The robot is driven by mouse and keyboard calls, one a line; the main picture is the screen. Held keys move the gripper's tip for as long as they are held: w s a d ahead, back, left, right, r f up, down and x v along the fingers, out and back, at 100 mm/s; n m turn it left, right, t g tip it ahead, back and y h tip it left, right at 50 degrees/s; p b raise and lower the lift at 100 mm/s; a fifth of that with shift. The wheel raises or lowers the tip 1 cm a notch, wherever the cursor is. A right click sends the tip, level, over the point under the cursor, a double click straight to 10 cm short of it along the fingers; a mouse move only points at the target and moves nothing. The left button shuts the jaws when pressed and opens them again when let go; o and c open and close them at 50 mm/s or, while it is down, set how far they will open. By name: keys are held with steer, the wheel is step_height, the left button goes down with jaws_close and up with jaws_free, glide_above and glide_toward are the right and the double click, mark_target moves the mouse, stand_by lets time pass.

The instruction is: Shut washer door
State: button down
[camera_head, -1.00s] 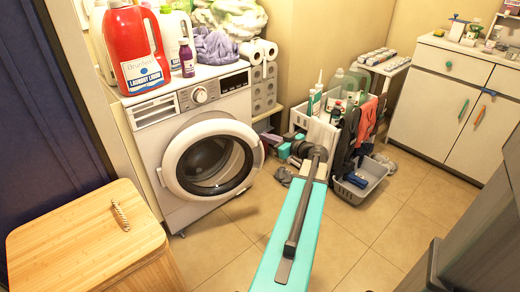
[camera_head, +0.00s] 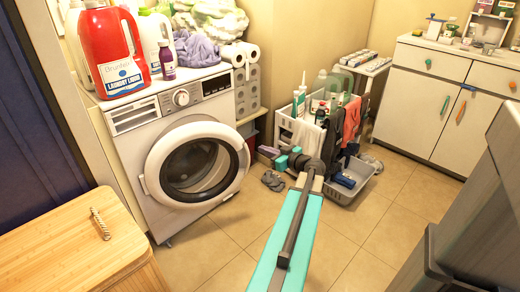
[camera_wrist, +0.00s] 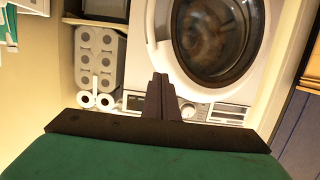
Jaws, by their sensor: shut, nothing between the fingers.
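The white washer (camera_head: 128,146) stands at the left in the head view. The door and dark opening (camera_wrist: 178,45) also show upside down in the wrist view, but the exact gap cannot be told. My gripper (camera_head: 268,151) is to the right of the washer, apart from the door. In the wrist view, my gripper's dark fingers (camera_wrist: 160,78) are together and empty, overlapping the washer front.
Detergent bottles (camera_head: 110,50) and cloths (camera_head: 200,48) sit on the washer. A wooden box (camera_head: 60,245) stands front left. A white crate (camera_head: 300,132) and grey basket (camera_head: 345,193) lie behind my arm. Slippers (camera_head: 272,181) lie on the floor. Tiles before the washer are clear.

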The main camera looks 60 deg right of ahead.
mark_target(240, 141)
steer(key=b+x, duration=0.1)
steer(key=x, duration=1.2)
steer(key=shift+w, duration=0.2)
